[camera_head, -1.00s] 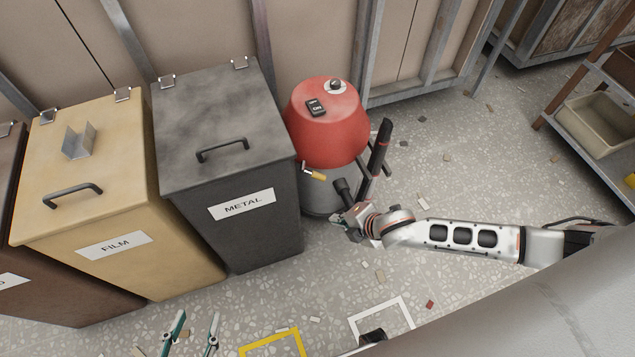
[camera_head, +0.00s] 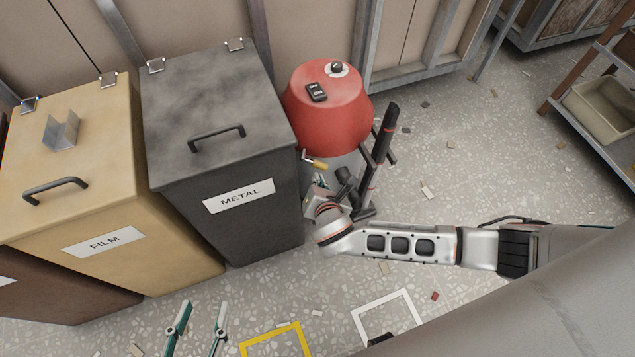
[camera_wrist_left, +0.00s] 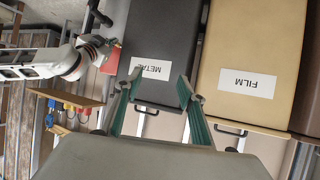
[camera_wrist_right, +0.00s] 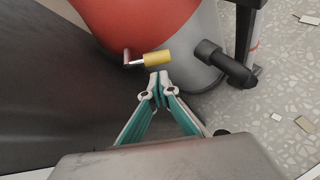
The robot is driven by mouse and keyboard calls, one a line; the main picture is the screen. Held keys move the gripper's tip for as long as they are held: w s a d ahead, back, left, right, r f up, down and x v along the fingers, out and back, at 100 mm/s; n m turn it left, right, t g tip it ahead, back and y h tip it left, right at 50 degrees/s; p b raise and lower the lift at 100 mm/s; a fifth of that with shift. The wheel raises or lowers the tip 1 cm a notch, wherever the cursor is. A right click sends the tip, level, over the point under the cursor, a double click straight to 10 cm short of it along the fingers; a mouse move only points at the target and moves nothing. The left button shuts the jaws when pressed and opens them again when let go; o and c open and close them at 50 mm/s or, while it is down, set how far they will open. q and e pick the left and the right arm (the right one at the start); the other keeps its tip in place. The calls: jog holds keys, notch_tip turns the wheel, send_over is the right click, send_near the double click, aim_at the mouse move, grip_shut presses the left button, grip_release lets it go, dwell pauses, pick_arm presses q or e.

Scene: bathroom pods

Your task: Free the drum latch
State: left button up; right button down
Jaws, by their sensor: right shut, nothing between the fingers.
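The drum (camera_head: 328,110) has a red top over a grey lower body and stands right of the METAL bin. Its latch has a yellow grip (camera_head: 318,165) on a short metal arm. In the right wrist view the yellow grip (camera_wrist_right: 157,58) sticks out sideways at the red-grey seam. My right gripper (camera_wrist_right: 158,78) is shut and empty, its tips just below the yellow grip; whether they touch it I cannot tell. In the head view my right gripper (camera_head: 321,184) is partly hidden by its wrist. My left gripper (camera_head: 204,308) is open and empty in front of the bins.
The dark METAL bin (camera_head: 205,115) stands close left of the drum, with the tan FILM bin (camera_head: 90,150) beyond. A black hose and wand (camera_head: 383,140) stand at the drum's right. A black spout (camera_wrist_right: 225,62) juts near my right fingers. Floor at right is mostly clear, with scattered chips.

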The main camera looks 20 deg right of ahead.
aim_at(315, 164)
pick_arm(q)
jog(key=shift+w+d+r+n+t+b, duration=0.3)
jog(key=shift+w+d+r+t+b, duration=0.15)
jog(key=shift+d+r+b, duration=0.35)
pick_arm(e)
jog(key=x, duration=0.4)
pick_arm(q)
jog(key=shift+w+a+r, duration=0.1)
jog(key=shift+a+r, duration=0.05)
jog(key=shift+a, duration=0.05)
